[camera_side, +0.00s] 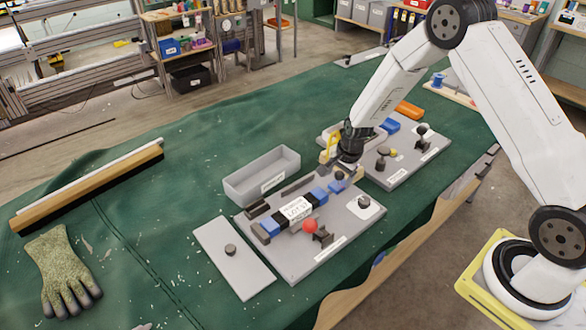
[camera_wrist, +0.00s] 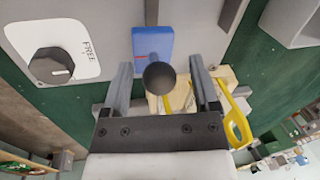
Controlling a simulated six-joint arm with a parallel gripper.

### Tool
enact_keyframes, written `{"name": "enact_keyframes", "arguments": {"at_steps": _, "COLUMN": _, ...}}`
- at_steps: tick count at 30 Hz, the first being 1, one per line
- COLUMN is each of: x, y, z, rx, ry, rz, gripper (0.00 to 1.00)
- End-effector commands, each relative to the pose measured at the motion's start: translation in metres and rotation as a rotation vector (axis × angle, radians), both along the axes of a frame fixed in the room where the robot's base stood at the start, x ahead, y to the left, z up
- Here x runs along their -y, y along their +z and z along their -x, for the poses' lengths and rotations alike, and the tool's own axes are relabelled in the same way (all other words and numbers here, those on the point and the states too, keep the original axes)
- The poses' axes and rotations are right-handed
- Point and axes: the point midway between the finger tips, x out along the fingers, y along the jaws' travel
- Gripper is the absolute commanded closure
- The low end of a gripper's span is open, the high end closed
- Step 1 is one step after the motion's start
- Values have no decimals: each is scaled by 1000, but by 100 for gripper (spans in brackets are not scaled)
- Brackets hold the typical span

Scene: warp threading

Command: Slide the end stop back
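My gripper (camera_side: 346,168) is over the right back end of the grey fixture plate (camera_side: 300,262). In the wrist view my gripper (camera_wrist: 161,85) has its two fingers apart, one on each side of a round dark knob (camera_wrist: 160,77). Gaps show between the knob and both fingers. A blue block (camera_wrist: 152,42) lies behind the knob in that view; it also shows below my gripper in the side view (camera_side: 337,187). I cannot tell for certain that this knobbed blue piece is the end stop. A dark dial (camera_wrist: 50,66) on a white plate marked FREE stands to the left.
The fixture also carries a white-labelled block (camera_side: 296,208), a red ball (camera_side: 310,226) and a dark clamp (camera_side: 323,237). A grey bin (camera_side: 262,177) stands behind it. A second fixture (camera_side: 410,165) is at right. A glove (camera_side: 63,270) lies far left; green cloth between is mostly clear.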

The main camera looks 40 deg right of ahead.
Motion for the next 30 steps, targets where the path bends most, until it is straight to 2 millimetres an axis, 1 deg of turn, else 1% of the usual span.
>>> {"name": "enact_keyframes", "arguments": {"at_steps": 8, "x": 0, "y": 1, "z": 0, "rx": -1, "ry": 0, "rz": 0, "gripper": 22}}
{"name": "enact_keyframes", "arguments": {"at_steps": 14, "x": 0, "y": 9, "z": 1, "rx": 1, "ry": 0, "rz": 1, "gripper": 22}}
{"name": "enact_keyframes", "arguments": {"at_steps": 20, "x": 1, "y": 27, "z": 5, "rx": 1, "ry": -1, "rz": 1, "gripper": 22}}
{"name": "enact_keyframes", "arguments": {"at_steps": 30, "x": 3, "y": 63, "z": 12, "rx": 1, "ry": -1, "rz": 1, "gripper": 22}}
